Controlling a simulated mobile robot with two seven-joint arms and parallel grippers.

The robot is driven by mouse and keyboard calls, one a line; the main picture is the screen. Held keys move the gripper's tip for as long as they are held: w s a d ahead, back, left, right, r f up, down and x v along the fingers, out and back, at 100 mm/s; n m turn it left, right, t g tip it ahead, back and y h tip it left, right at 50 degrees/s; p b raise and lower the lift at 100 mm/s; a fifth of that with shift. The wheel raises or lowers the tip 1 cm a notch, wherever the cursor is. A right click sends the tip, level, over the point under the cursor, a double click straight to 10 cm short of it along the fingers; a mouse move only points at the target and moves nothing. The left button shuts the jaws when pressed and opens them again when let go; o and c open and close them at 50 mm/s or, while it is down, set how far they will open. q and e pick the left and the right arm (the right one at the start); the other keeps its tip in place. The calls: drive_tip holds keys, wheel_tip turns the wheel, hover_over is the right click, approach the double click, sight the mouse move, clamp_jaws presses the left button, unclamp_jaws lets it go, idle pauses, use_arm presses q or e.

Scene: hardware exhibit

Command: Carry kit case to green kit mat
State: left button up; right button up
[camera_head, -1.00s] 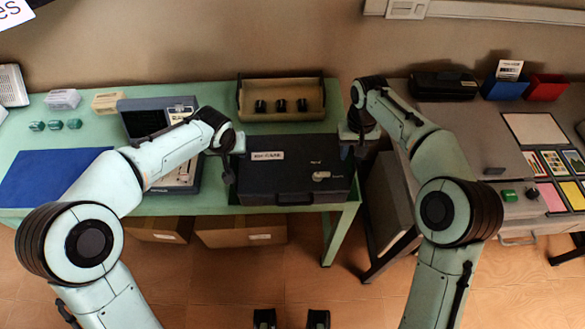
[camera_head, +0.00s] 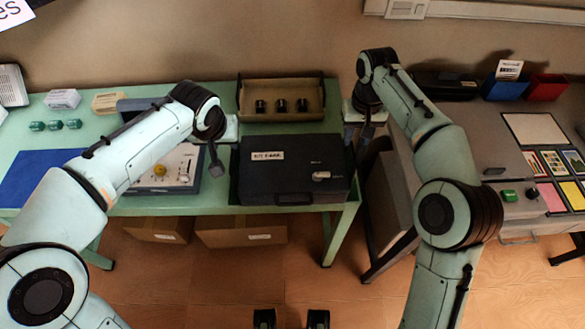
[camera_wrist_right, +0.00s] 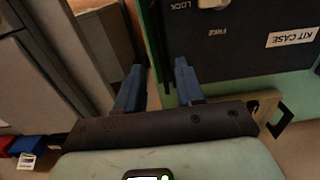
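The kit case (camera_head: 290,185), a black box with a white label and a latch, lies flat near the front edge of the green table. Its label also shows in the right wrist view, where the case (camera_wrist_right: 235,62) is at upper right. My right gripper (camera_head: 363,138) is just off the case's right side. In the right wrist view its two blue fingers (camera_wrist_right: 158,85) are apart with nothing between them. My left gripper (camera_head: 216,160) is left of the case, apart from it; its finger opening is not clear. I cannot make out a green kit mat.
A tan tray (camera_head: 281,105) with black knobs stands behind the case. A grey device (camera_head: 165,180) and a blue mat (camera_head: 35,175) are to the left. A grey bench (camera_head: 470,135) with bins and coloured cards stands right, across a gap from the green table (camera_head: 225,207).

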drive_tip(key=shift+r, duration=2.75)
